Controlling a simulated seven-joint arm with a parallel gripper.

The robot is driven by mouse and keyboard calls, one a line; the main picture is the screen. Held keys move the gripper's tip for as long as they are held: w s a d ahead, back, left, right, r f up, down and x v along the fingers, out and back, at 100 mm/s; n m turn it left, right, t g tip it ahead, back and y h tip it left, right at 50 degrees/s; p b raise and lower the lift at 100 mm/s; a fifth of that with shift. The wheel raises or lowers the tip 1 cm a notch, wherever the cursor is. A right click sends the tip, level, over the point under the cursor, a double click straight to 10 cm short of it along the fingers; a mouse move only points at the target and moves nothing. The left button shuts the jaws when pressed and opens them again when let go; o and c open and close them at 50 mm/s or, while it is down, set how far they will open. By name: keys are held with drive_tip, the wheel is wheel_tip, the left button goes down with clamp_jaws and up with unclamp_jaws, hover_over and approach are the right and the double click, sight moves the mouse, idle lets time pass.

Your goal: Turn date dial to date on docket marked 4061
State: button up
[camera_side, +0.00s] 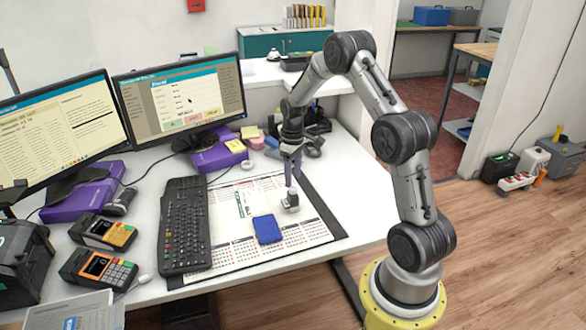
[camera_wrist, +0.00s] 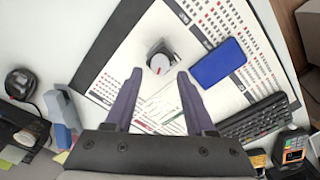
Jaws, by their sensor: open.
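The date dial is a white round knob (camera_wrist: 159,64) with a red pointer mark on a dark base. In the side view the dial (camera_side: 291,203) stands on the calendar desk mat (camera_side: 308,236). My gripper (camera_wrist: 159,75) is open, its two purple fingers pointing at the dial, one toward each side, with no contact visible. In the side view my gripper (camera_side: 290,180) is above the dial, pointing down. Printed paper lies on the mat, partly behind my fingers in the wrist view. I cannot read the number 4061 or a docket date in either view.
A blue pad (camera_side: 267,229) lies close beside the dial. A black keyboard (camera_side: 184,225) is left of it. Two monitors (camera_side: 182,97) stand behind, and card terminals (camera_side: 97,272) are at the front left. Purple boxes and small items sit at the back.

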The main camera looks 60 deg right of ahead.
sight(293, 188)
drive_tip(key=shift+f, duration=2.05)
clamp_jaws()
idle(0.6)
drive_tip(key=m, duration=0.6)
drive_tip(key=shift+f+m, duration=0.1)
drive_tip(key=shift+m, duration=0.2)
drive_tip(key=m, duration=0.5)
drive_tip(key=shift+m, duration=0.4)
